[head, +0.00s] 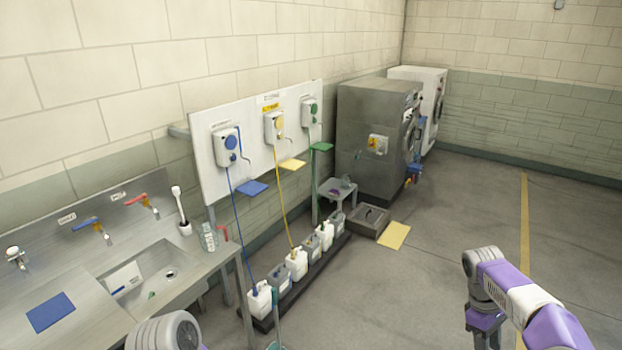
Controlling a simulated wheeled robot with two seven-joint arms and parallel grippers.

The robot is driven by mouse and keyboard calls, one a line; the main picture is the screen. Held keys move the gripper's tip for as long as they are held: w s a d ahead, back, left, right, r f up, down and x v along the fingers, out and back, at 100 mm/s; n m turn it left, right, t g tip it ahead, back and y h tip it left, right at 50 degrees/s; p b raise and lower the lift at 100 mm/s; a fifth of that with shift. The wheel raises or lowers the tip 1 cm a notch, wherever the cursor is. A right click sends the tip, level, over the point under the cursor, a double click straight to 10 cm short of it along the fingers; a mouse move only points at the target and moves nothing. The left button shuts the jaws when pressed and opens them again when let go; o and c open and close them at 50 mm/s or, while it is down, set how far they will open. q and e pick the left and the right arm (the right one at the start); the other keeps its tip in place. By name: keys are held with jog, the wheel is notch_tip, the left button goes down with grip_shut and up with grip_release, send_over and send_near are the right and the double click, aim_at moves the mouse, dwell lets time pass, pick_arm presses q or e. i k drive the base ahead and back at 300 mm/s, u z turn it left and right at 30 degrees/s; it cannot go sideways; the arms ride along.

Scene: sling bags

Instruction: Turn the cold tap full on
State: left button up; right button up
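The tap with the blue lever (88,226) stands at the back of the steel sink unit, at the left; its lever lies roughly level and points left. I take it for the cold tap by its colour. A tap with a red lever (138,200) stands to its right. Small labels on the splashback are too small to read. The sink basin (165,262) lies in front of the taps; I cannot tell if water runs. Only a grey joint of my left arm shows at the bottom, and my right arm shows at lower right.
A chrome fitting (16,258) and a blue cloth or pad (50,312) are at the unit's left. A brush in a holder (182,222) and a clear jug (208,238) stand right of the taps.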

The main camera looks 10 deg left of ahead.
aim_at(85, 224)
jog(key=u, duration=0.55)
jog(key=i, duration=2.05)
jog(key=u, duration=1.7)
jog(key=i, duration=1.1)
jog(key=u, duration=1.4)
jog(key=i, duration=0.2)
jog(key=u, duration=0.15)
